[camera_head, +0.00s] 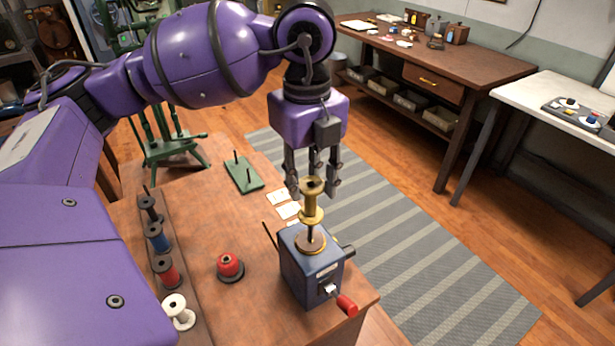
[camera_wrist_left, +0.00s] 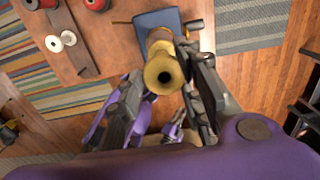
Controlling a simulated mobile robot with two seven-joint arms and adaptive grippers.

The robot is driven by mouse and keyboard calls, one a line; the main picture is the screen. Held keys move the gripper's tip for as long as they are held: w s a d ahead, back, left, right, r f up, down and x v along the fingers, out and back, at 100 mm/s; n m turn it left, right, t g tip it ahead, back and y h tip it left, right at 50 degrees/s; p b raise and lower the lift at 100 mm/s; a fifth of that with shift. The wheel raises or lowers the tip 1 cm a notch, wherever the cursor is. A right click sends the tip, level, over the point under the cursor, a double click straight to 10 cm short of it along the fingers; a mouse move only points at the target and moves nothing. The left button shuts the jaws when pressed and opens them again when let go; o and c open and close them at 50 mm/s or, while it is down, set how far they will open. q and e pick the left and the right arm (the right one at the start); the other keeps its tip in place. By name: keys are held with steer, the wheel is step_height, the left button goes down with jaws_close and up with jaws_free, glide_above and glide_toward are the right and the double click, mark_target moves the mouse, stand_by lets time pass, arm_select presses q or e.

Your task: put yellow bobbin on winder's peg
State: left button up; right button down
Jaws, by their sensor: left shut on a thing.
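The yellow bobbin (camera_head: 312,207) stands upright between the fingers of my left gripper (camera_head: 313,185), which is shut on it. It also shows end-on in the left wrist view (camera_wrist_left: 163,74), between the fingers of the left gripper (camera_wrist_left: 165,95). The winder (camera_head: 312,278) is a blue box with a brass disc on top and a red crank handle. Its dark peg (camera_head: 310,234) rises from the disc and shows below the bobbin, in line with it. I cannot tell whether the peg's tip is inside the bobbin.
A red spool (camera_head: 230,265) stands left of the winder. A row of black, blue, red and white spools (camera_head: 178,311) lines the wooden table's left part. A workbench (camera_head: 440,60) and white table (camera_head: 570,90) stand beyond a striped rug.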

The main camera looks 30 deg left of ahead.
mark_target(308, 205)
steer(key=shift+w+r, duration=0.2)
steer(key=shift+w, duration=0.3)
arm_select(q)
steer(key=shift+f, duration=0.1)
